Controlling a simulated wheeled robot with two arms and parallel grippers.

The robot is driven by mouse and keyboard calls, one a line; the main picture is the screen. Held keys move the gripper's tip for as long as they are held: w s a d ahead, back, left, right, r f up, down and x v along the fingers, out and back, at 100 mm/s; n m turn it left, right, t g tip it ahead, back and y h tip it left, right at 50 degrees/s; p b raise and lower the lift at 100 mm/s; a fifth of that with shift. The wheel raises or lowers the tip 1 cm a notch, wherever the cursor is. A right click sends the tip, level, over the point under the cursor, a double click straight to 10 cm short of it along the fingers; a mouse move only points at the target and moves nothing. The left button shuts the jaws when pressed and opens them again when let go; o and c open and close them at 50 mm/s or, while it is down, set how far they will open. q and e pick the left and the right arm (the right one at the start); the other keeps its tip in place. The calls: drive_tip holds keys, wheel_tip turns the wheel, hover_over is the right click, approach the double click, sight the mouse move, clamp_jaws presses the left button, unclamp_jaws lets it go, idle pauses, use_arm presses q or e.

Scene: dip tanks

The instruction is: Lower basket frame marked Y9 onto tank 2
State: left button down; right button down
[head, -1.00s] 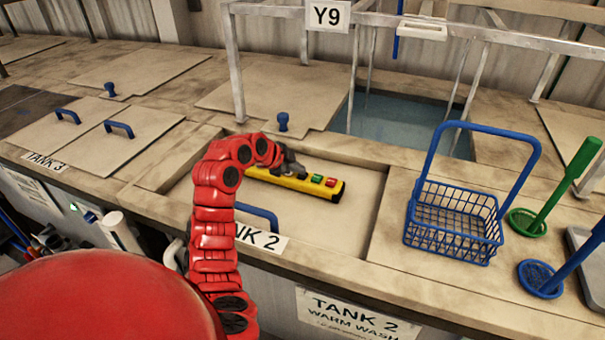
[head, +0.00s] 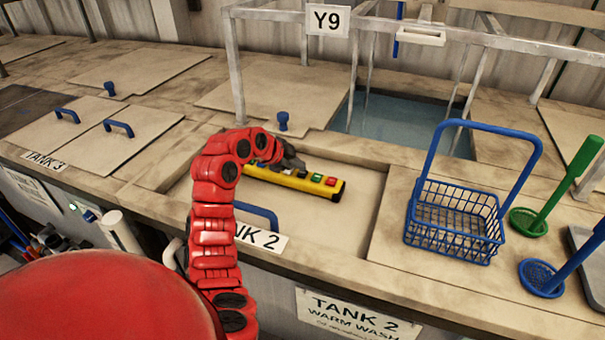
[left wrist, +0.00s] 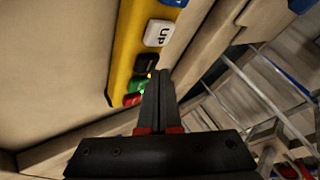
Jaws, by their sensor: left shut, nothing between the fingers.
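The grey metal basket frame with the Y9 plate (head: 327,20) stands at the back, over a tank opening with blue-grey water (head: 395,120). The tank 2 label (head: 262,238) is on the front edge by a blue lid handle (head: 257,213). A yellow pendant (head: 318,184) with red and green buttons lies in the recess. It also shows in the left wrist view (left wrist: 130,60), with a white UP button (left wrist: 158,33) and black, green and red ones. My left gripper (head: 299,164) is shut and empty, its tips (left wrist: 158,75) close to the buttons; contact is unclear. My right gripper is out of view.
A blue wire basket (head: 455,220) with a tall handle stands on the right counter. A green strainer (head: 528,222) and a blue one (head: 541,278) lie beside it. Closed lids with blue handles (head: 118,128) cover the left side.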

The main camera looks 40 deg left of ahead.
sight(299, 174)
use_arm(q)
drive_tip(key=shift+r, duration=0.35)
drive_tip(key=shift+r+b, duration=0.4)
drive_tip(key=shift+r, duration=2.1)
